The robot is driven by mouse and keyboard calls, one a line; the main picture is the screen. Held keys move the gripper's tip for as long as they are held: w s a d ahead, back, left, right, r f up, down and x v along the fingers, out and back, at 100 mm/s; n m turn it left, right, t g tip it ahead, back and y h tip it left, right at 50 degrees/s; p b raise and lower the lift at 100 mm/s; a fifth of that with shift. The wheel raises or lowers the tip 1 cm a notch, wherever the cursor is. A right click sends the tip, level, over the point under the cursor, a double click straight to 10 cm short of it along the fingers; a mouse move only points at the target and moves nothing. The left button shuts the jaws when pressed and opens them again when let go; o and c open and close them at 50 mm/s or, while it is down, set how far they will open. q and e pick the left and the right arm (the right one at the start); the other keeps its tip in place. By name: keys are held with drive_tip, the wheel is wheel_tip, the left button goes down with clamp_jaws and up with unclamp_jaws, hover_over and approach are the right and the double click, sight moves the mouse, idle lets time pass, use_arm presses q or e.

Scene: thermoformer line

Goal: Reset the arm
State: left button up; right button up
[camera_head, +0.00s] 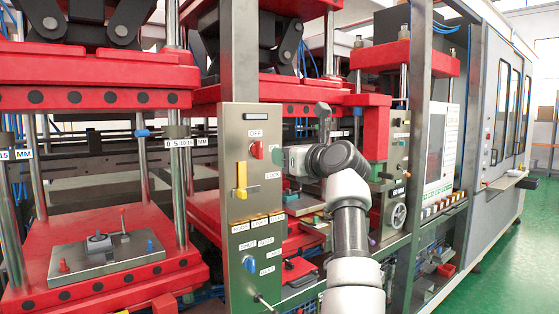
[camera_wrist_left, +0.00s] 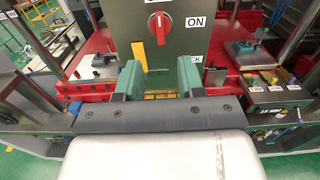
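My left arm comes in from the bottom in the head view. Its gripper (camera_head: 284,160) is in front of the steel control panel (camera_head: 251,205), just right of the red rotary switch (camera_head: 257,150). In the left wrist view the two green fingers of my left gripper (camera_wrist_left: 160,76) stand apart with nothing between them. The red switch (camera_wrist_left: 160,26) shows beyond them, apart from the fingers. A yellow handle (camera_head: 241,181) sits lower left on the panel; it is partly hidden by a finger in the left wrist view (camera_wrist_left: 139,55). My right gripper is not in view.
Red press plates (camera_head: 95,78) and steel columns stand left of and behind the panel. A metal plate with small fittings (camera_head: 105,257) lies on the lower red bed. A grey cabinet (camera_head: 505,110) stands at the right. Green floor (camera_head: 520,250) is clear at the lower right.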

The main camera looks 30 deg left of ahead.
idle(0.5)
